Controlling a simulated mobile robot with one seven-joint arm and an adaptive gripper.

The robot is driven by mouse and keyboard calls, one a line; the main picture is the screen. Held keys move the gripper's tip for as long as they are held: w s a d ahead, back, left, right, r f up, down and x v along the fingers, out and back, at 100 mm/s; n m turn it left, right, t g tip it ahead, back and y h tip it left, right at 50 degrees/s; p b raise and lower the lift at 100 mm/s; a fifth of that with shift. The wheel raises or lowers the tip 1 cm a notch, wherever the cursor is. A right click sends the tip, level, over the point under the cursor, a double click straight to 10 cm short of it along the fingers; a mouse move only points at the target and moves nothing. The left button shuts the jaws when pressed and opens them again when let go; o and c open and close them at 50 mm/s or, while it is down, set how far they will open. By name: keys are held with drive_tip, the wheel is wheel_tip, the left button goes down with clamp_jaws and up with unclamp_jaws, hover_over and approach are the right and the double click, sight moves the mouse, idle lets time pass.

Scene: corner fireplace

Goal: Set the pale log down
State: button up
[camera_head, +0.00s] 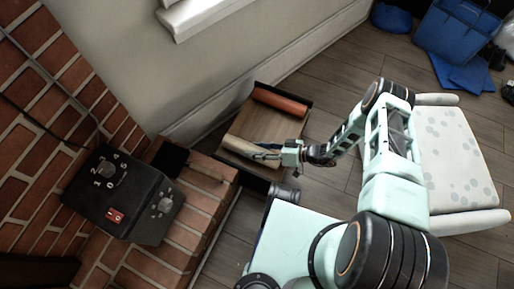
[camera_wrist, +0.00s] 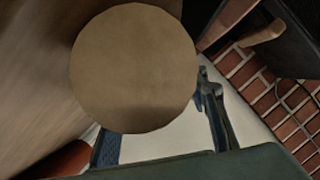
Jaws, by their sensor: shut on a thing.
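The pale log (camera_head: 240,146) is in the head view, along the near side of a shallow wood-floored box (camera_head: 264,122). My gripper (camera_head: 266,151) is at its right end and shut on it. In the wrist view the log's round, flat end (camera_wrist: 135,65) fills the upper middle, and my gripper (camera_wrist: 160,135) has one finger on either side below it. I cannot tell whether the log touches the box floor.
A reddish-brown log (camera_head: 280,102) lies at the far side of the box, apart from the pale log. A brick hearth (camera_head: 205,200) and a black control box with dials (camera_head: 122,195) stand to the left. A spotted cushioned seat (camera_head: 455,155) is at right.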

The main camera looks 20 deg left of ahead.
drive_tip(key=o, duration=1.6)
drive_tip(key=shift+f, duration=0.1)
drive_tip(key=p+v, duration=0.3)
drive_tip(key=v, duration=0.9)
